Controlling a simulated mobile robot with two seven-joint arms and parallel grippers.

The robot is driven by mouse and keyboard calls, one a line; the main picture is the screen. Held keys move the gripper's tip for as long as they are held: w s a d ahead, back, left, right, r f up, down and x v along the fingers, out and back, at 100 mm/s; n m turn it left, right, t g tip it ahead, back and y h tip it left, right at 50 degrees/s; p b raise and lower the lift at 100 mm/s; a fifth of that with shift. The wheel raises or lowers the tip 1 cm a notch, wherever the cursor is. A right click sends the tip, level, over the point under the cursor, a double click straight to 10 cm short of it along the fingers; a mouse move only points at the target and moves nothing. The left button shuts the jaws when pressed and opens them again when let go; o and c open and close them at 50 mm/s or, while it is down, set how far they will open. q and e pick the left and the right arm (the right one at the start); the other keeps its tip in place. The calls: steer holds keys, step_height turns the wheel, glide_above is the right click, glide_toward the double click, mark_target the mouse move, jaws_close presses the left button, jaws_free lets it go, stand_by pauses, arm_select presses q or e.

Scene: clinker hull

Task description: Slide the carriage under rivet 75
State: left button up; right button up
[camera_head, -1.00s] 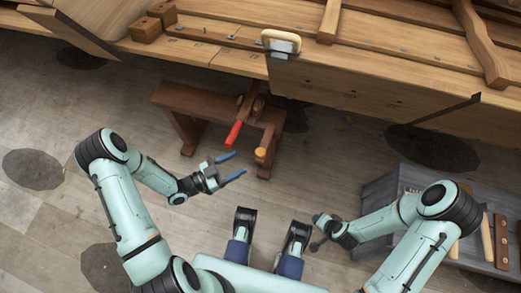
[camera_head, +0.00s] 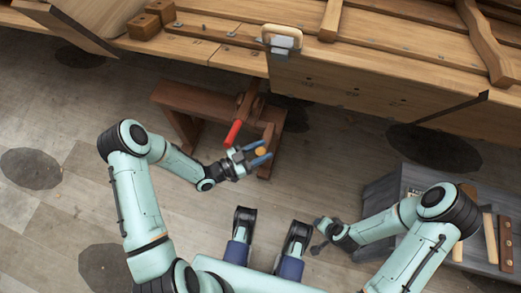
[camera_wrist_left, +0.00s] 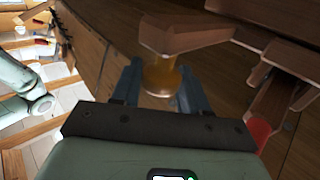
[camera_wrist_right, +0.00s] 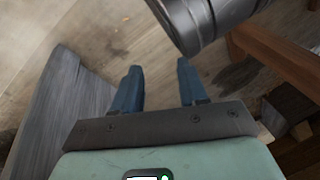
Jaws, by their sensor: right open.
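A wooden bench-like stand (camera_head: 190,95) stands below the hull (camera_head: 380,75). It bears a red handle (camera_head: 233,133) and a round yellow-tan knob (camera_head: 261,151) on a wooden arm. Which part is the carriage is not certain. My left gripper (camera_head: 268,150) is open with its blue fingers on either side of the knob. In the left wrist view the knob (camera_wrist_left: 160,80) shows between the fingers, with gaps at both sides. Small rivets (camera_head: 352,92) dot the hull plank; no number is legible. My right gripper (camera_wrist_right: 155,85) is open and empty, low at the right.
A metal block with a wooden handle (camera_head: 282,40) sits at the hull's edge above the stand. A grey bench (camera_head: 385,195) with wooden pieces stands at the right, near my right arm. The floor (camera_head: 100,185) at the left is clear.

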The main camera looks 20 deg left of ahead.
arm_select(q)
jaws_close()
steer(key=a+b, duration=0.1)
steer(key=a, duration=0.9)
steer(key=shift+w, duration=0.15)
arm_select(e)
steer(key=shift+s+d+f+g, duration=0.1)
steer(key=shift+s+f+g, duration=0.3)
steer(key=shift+s+f, duration=0.55)
arm_select(q)
steer(key=o, duration=0.5)
jaws_free()
steer(key=shift+o, duration=0.2)
steer(key=p+v, duration=0.2)
steer(key=v, duration=1.1)
arm_select(e)
steer(key=shift+t, duration=0.6)
steer(key=w+r, duration=0.1)
steer(key=r, duration=0.1)
steer(key=w+r, duration=0.1)
steer(key=w, duration=0.1)
steer(key=shift+a+r, duration=0.35)
